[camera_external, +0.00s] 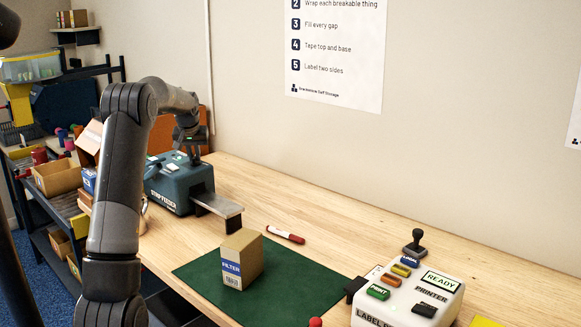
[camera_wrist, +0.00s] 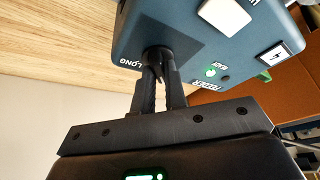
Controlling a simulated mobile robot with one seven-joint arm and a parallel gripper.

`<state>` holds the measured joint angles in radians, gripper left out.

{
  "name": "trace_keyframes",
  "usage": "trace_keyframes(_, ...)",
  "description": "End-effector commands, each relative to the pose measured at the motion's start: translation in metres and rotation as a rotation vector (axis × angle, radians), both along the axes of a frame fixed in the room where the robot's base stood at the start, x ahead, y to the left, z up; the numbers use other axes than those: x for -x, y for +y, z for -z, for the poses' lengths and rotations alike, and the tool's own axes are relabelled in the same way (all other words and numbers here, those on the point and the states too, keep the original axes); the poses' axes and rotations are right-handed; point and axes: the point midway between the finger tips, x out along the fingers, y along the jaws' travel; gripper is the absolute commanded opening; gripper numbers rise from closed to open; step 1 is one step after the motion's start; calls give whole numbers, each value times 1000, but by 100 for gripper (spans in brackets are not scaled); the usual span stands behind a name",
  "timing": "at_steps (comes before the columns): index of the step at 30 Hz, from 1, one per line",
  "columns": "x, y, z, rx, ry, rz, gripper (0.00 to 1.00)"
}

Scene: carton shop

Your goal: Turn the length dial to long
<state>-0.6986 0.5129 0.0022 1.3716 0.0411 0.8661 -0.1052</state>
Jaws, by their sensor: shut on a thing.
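The strip feeder (camera_external: 172,195) is a dark blue-grey box on the bench, left of centre, with a grey ledge at its right. In the wrist view the feeder (camera_wrist: 195,32) is tilted at the top, with a white LONG label (camera_wrist: 130,64) on its face. The dark round length dial (camera_wrist: 152,53) sits beside that label. My gripper (camera_wrist: 164,66) has its two fingers closed around the dial. The fingers hide much of the dial, so its pointer and setting cannot be read. In the external view my gripper (camera_external: 192,153) is at the back of the feeder, small and partly hidden.
A filter carton (camera_external: 243,260) stands on a green mat (camera_external: 195,272). A red marker (camera_external: 285,235) lies behind it. A label printer (camera_external: 410,300) and a stamp (camera_external: 415,245) are at the right. Shelves with boxes and bins are at the left.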

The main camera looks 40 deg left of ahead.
Motion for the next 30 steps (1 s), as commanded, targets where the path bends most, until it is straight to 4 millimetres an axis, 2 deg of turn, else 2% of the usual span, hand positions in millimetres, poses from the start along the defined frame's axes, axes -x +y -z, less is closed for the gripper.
trace_keyframes(14,1,1,0,0,0,62,0)
trace_keyframes(20,1,2,0,0,-2,190,0)
trace_keyframes(30,3,4,0,2,-2,504,0)
